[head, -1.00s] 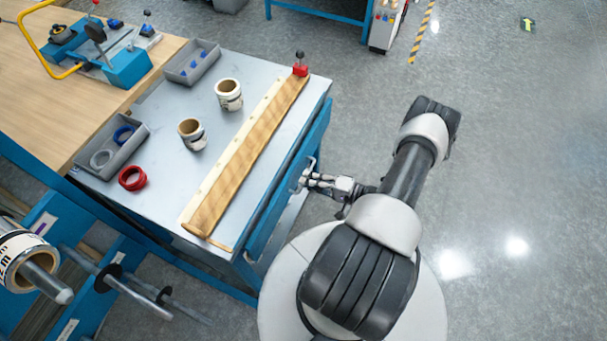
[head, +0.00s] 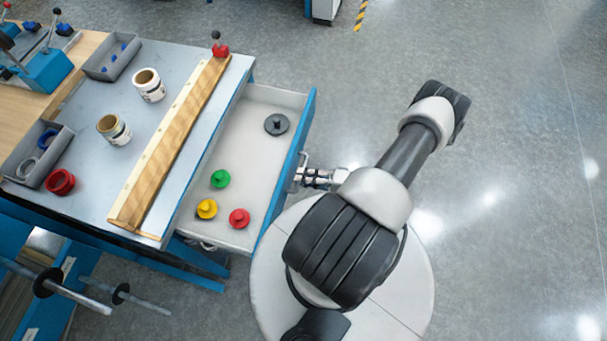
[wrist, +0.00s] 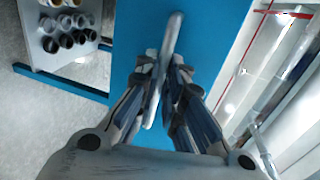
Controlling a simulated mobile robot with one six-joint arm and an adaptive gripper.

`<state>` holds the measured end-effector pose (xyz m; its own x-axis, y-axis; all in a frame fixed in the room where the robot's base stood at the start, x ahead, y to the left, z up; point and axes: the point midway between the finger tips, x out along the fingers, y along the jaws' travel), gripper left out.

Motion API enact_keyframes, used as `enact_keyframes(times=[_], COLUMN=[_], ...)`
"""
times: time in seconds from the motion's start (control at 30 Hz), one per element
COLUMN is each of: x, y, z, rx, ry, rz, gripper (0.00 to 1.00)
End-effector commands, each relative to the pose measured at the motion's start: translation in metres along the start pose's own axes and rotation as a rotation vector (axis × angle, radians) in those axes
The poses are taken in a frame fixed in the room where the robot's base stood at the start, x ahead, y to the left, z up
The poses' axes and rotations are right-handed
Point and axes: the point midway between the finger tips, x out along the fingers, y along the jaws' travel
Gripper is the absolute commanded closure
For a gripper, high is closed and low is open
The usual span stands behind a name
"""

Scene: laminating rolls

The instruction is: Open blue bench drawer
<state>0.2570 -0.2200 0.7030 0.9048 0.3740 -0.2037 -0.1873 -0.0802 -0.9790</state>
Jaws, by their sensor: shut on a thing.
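The blue bench drawer stands pulled out from the bench's right side in the head view, its blue front (head: 289,172) well away from the bench edge. Its pale inside (head: 240,150) shows a dark grey disc (head: 276,124) and green (head: 220,179), yellow (head: 206,209) and red (head: 239,218) knobbed pieces. My gripper (head: 303,176) is at the outer face of the drawer front. In the wrist view my gripper (wrist: 168,88) is shut on the bar handle (wrist: 170,45), with the blue front (wrist: 207,50) behind it.
On the bench top (head: 185,75) lie a wooden strip (head: 172,145), two rolls, grey bins (head: 112,59) and a red ring (head: 60,182). Rods stick out at the lower left. The floor (head: 510,120) to the right is clear.

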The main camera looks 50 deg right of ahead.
Motion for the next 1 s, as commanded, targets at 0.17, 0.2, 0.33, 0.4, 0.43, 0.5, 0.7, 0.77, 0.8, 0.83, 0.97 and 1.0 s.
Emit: enact_keyframes(times=[0.17,0.2,0.33,0.4,0.43,0.5,0.7,0.77,0.8,0.83,0.97,1.0], x=[-0.0007,-0.0008,-0.0008,-0.0008,-0.0008,-0.0008,-0.0007,-0.0007,-0.0007,-0.0007,-0.0008,-0.0008], y=[0.0005,0.0005,0.0004,0.0004,0.0004,0.0004,0.0003,0.0002,0.0002,0.0002,0.0001,0.0001], z=[0.0005,0.0006,0.0006,0.0006,0.0006,0.0007,0.0006,0.0005,0.0005,0.0005,0.0004,0.0003], rx=[0.002,0.002,0.002,0.002,0.002,0.002,0.001,0.001,0.001,0.001,0.001,0.001], ry=[0.0,0.0,-0.001,-0.001,-0.001,-0.001,-0.001,-0.001,-0.001,-0.001,-0.001,-0.001], rz=[0.001,0.001,0.0,0.0,0.0,0.0,0.0,0.0,0.0,0.0,0.0,0.0], gripper=[1.0,1.0,1.0,1.0,1.0,1.0,0.79,0.75,0.72,0.7,0.7,0.7])
